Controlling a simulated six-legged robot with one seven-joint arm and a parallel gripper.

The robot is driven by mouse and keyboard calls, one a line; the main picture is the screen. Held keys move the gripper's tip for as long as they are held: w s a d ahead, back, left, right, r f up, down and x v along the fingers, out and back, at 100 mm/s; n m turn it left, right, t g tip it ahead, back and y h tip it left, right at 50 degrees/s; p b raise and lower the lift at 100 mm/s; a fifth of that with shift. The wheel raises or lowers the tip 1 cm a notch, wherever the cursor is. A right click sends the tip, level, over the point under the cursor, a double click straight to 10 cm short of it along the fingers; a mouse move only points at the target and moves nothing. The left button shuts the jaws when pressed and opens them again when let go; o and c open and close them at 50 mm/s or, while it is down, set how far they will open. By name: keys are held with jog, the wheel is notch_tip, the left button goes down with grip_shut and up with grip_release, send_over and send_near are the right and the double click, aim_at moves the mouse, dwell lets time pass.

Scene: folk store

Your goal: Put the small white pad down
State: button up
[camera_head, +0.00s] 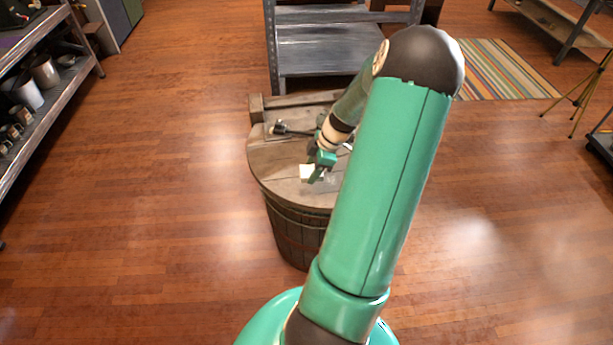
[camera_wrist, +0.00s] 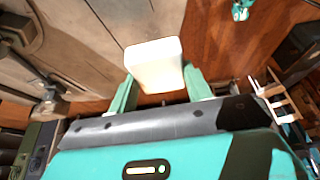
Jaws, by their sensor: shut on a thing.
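The small white pad (camera_wrist: 155,65) is between the two green fingers of my gripper (camera_wrist: 160,92) in the wrist view, and the gripper is shut on it. In the head view the pad (camera_head: 307,172) shows as a small pale patch at the tip of my gripper (camera_head: 318,168), over the round wooden barrel top (camera_head: 275,165). I cannot tell whether the pad touches the wood. My arm hides the right part of the barrel top.
A dark tool with a thin handle (camera_head: 281,128) lies at the back of the barrel top. A grey metal shelf (camera_head: 335,50) stands behind the barrel. A shelf with pots (camera_head: 40,95) is at the left. The floor (camera_head: 150,200) left of the barrel is clear.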

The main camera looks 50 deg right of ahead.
aim_at(307, 170)
jog(key=w+f, duration=0.1)
jog(key=f, duration=0.1)
jog(key=w+d+f, duration=0.2)
jog(key=f, duration=0.1)
jog(key=shift+w+d+f, duration=0.2)
jog(key=shift+w+f, duration=0.1)
jog(key=shift+w, duration=0.1)
jog(key=shift+w+d+f, duration=0.1)
jog(key=shift+w+f, duration=0.1)
jog(key=shift+f, duration=1.5)
jog(key=o, duration=1.2)
jog(key=shift+f, duration=0.1)
jog(key=v, duration=1.2)
